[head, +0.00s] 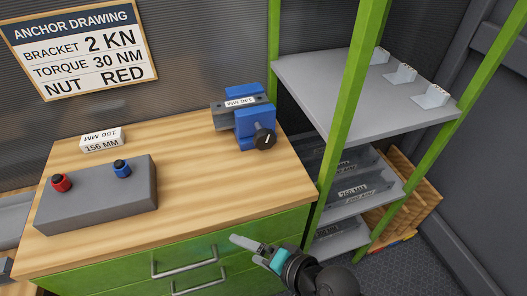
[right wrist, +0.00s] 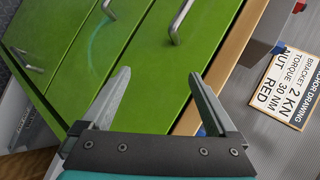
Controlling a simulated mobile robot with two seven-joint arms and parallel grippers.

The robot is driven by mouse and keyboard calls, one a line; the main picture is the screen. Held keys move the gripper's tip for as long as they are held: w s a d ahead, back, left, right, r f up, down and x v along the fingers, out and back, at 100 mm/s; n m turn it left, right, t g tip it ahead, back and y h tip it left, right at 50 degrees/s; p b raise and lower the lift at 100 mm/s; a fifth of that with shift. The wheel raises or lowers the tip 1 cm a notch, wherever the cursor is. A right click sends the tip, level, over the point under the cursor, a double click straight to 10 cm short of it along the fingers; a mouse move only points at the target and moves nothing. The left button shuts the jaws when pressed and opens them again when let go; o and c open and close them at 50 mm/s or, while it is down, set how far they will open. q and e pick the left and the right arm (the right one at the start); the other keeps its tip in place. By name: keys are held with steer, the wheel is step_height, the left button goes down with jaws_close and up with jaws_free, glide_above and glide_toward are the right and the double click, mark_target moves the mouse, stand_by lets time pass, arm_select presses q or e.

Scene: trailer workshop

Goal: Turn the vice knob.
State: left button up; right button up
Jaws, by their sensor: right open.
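The blue vice (head: 250,118) stands at the back right of the wooden bench top (head: 190,190), with a grey bar across it. Its black round knob (head: 264,137) faces the front right. My right gripper (head: 240,242) is low in front of the green drawers, below and apart from the vice. In the right wrist view my right gripper (right wrist: 158,85) is open and empty, facing the green drawer fronts. The vice does not show clearly in that view. My left gripper is not in view.
A grey box (head: 98,205) with red and blue knobs and a white 156 MM block (head: 101,140) sit on the bench. Green drawers (head: 190,255) with metal handles are below. A green-posted shelf rack (head: 360,85) stands right of the vice. An anchor drawing sign (head: 80,48) hangs behind.

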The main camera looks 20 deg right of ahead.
step_height(320, 180, up, 11)
steer(key=w+m+t+y, duration=0.1)
steer(key=w+m+t, duration=0.3)
steer(key=m, duration=0.5)
steer(key=m+t+h, duration=0.5)
steer(key=m+h, duration=0.2)
steer(key=m, duration=1.1)
glide_toward(266, 142)
steer(key=w+p, duration=0.2)
steer(key=shift+w+r, duration=0.1)
steer(key=shift+w, duration=0.2)
steer(key=w+p, duration=0.1)
steer(key=w, duration=0.7)
steer(key=shift+w+a, duration=0.1)
steer(key=shift+a, duration=0.05)
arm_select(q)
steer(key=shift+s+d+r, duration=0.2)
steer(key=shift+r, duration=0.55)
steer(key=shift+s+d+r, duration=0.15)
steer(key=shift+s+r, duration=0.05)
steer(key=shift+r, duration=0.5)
arm_select(e)
steer(key=shift+w, duration=0.65)
